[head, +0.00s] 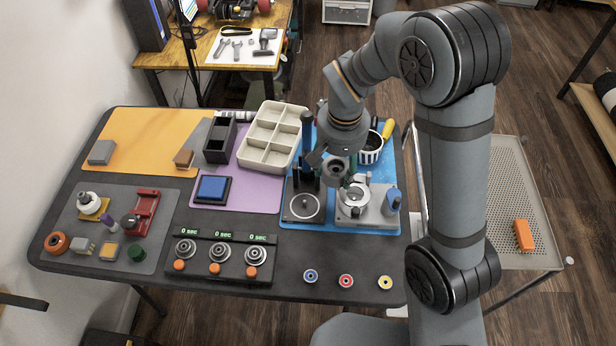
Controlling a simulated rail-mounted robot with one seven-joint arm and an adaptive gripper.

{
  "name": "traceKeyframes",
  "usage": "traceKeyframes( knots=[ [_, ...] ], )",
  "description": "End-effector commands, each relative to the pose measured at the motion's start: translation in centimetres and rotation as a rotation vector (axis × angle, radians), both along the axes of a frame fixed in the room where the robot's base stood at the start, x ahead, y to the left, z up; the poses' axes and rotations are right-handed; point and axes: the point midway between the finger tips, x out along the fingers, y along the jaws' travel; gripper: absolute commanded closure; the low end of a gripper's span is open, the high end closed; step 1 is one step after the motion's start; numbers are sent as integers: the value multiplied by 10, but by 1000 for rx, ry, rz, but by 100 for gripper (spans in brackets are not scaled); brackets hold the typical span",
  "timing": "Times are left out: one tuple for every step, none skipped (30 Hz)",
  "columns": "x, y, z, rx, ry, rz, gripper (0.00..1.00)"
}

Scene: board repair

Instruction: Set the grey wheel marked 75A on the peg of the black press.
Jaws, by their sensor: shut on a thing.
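The black press (287,213) stands on the blue mat, with a pale ring on its base and a small peg (305,203) in the ring's middle. The peg looks bare. My gripper (352,182) is to the right of the press, low over the grey fixture (376,215). It is shut on a small round grey piece (356,193), apparently the grey wheel, partly hidden by the fingers. Its 75A marking cannot be read, and I cannot tell whether it touches the fixture.
A beige compartment tray (262,133) and a blue-topped block (212,188) lie left of the press. A striped cup (370,150) stands behind the fixture. Three small wheels with blue (310,276), red (346,281) and yellow (385,282) centres lie in front, beside a timer box (217,262).

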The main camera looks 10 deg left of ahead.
Motion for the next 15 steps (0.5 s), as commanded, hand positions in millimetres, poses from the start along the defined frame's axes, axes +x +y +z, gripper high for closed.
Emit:
traceKeyframes(
  knots=[
    [-4,18,-9,-1,5,18,77],
    [-6,26,-13,0,4,25,77],
    [-8,35,-19,1,4,32,77],
    [-10,41,-22,2,4,39,77],
    [-11,46,-25,2,4,44,77],
    [-13,51,-28,4,3,50,77],
    [-15,55,-30,4,3,52,77],
    [-16,57,-32,5,2,55,77],
    [-17,61,-34,6,3,58,77],
    [-18,63,-35,6,3,59,77],
    [-19,65,-36,7,3,61,77],
    [-20,66,-37,7,2,62,77],
    [-20,67,-38,8,2,63,77],
    [-21,68,-39,8,1,65,77],
    [-21,68,-40,8,1,65,77]
  ],
)
